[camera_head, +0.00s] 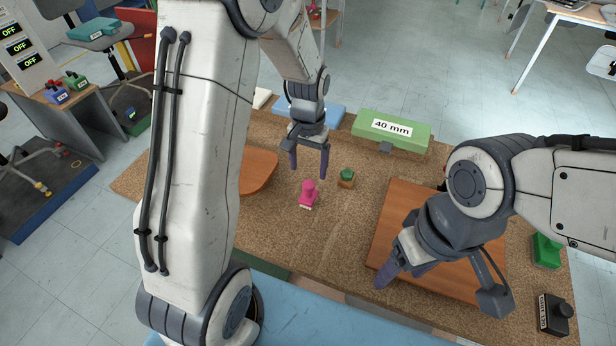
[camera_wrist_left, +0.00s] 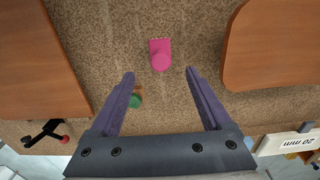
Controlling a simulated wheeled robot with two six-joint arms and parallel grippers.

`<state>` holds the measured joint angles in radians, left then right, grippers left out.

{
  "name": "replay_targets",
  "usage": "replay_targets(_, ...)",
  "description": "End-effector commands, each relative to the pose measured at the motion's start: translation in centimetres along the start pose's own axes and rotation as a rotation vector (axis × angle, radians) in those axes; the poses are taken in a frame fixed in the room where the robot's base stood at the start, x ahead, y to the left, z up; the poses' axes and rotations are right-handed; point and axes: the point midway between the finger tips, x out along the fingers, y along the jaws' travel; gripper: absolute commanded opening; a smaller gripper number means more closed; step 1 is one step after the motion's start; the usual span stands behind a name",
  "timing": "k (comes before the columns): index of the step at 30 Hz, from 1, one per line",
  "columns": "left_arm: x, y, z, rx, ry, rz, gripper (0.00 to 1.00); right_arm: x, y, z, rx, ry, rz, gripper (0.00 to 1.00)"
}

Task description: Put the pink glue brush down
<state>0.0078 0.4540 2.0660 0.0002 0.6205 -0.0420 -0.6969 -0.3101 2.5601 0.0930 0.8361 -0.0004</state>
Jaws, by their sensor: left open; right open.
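A green-topped piece (camera_head: 346,177) stands close to the right of the brush. Wooden boards lie left (camera_head: 257,170) and right (camera_head: 395,215). A green 40 mm box (camera_head: 405,137) is at the back. A black object (camera_head: 553,315) and green block (camera_head: 547,251) are at right.

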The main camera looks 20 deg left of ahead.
Motion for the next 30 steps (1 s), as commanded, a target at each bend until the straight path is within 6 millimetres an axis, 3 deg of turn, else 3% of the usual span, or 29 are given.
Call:
replay_targets(4,-1.7,1.5,0.7,0.033,0.006,0.003,0.82,0.0,0.0,0.0,0.000,0.000,0.000,0.66)
replay_targets(7,-4.1,5.2,3.0,0.118,0.017,0.012,0.82,0.0,0.0,0.0,0.000,0.000,0.000,0.66)
replay_targets(12,-8.3,12.0,11.0,0.330,0.031,0.040,0.82,0.0,0.0,0.0,0.000,0.000,0.000,0.66)
replay_targets(15,-9.7,14.0,16.0,0.446,0.034,0.059,0.82,0.0,0.0,0.0,0.000,0.000,0.000,0.66)
replay_targets(18,-10.3,14.8,19.9,0.532,0.033,0.074,0.82,0.0,0.0,0.0,0.000,0.000,0.000,0.66)
replay_targets(21,-10.5,14.8,22.2,0.584,0.030,0.083,0.82,0.0,0.0,0.0,0.000,0.000,0.000,0.66)
replay_targets(30,-10.6,14.8,23.1,0.604,0.027,0.086,0.82,0.0,0.0,0.0,0.000,0.000,0.000,0.66)
